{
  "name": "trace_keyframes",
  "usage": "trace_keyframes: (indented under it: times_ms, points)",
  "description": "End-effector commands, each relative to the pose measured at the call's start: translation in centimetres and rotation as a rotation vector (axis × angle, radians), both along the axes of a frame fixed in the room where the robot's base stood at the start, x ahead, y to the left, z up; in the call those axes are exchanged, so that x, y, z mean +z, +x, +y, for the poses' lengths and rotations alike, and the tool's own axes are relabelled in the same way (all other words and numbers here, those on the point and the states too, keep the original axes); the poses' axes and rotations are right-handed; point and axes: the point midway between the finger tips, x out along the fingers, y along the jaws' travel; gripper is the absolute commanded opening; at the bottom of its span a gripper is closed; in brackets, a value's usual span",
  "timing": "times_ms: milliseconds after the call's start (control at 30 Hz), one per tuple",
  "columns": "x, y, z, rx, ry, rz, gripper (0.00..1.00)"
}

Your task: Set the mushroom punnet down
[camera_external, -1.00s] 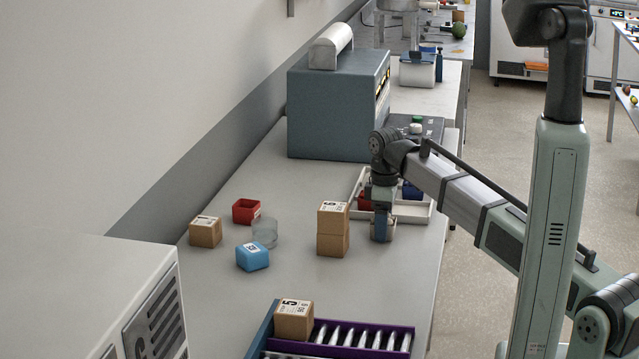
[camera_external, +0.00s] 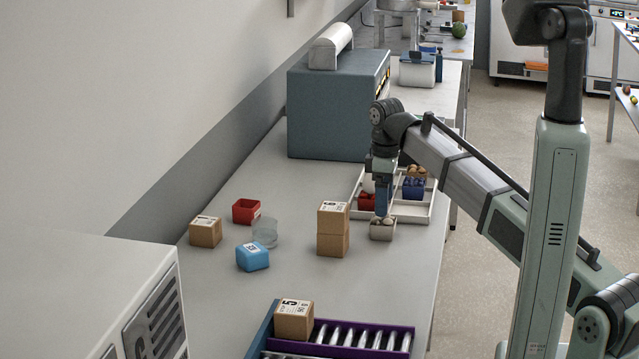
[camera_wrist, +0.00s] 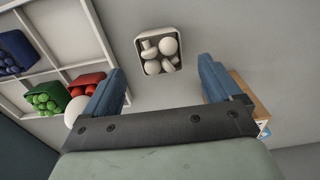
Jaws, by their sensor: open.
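The mushroom punnet (camera_external: 382,230), a small pale tub with whitish mushrooms, stands on the table just in front of the white divided tray (camera_external: 411,212). In the wrist view the punnet (camera_wrist: 158,52) sits upright on the grey surface, outside the tray (camera_wrist: 98,45) and apart from it. My gripper (camera_external: 383,212) is just above the punnet in the external view. In the wrist view my gripper (camera_wrist: 162,80) has its two blue fingers wide apart, with nothing between them and the punnet beyond their tips.
The tray holds a red punnet (camera_wrist: 86,82), a green one (camera_wrist: 45,98) and a blue one (camera_wrist: 15,52). Two stacked cardboard boxes (camera_external: 333,230) stand left of the mushroom punnet. A blue container (camera_external: 252,257), glass (camera_external: 265,232) and red container (camera_external: 246,211) stand farther left.

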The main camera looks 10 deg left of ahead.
Motion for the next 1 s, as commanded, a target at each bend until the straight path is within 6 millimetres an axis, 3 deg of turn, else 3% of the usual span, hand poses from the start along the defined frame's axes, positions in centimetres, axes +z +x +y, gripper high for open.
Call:
trace_keyframes:
  times_ms: [200, 400, 1000]
  points:
    - [3.4, 0.0, 0.0, 0.0, 0.0, 0.0, 0.91]
    - [5.1, 0.0, 0.0, 0.0, 0.0, 0.0, 0.91]
    - [5.4, 0.1, 0.0, -0.005, 0.006, 0.001, 0.91]
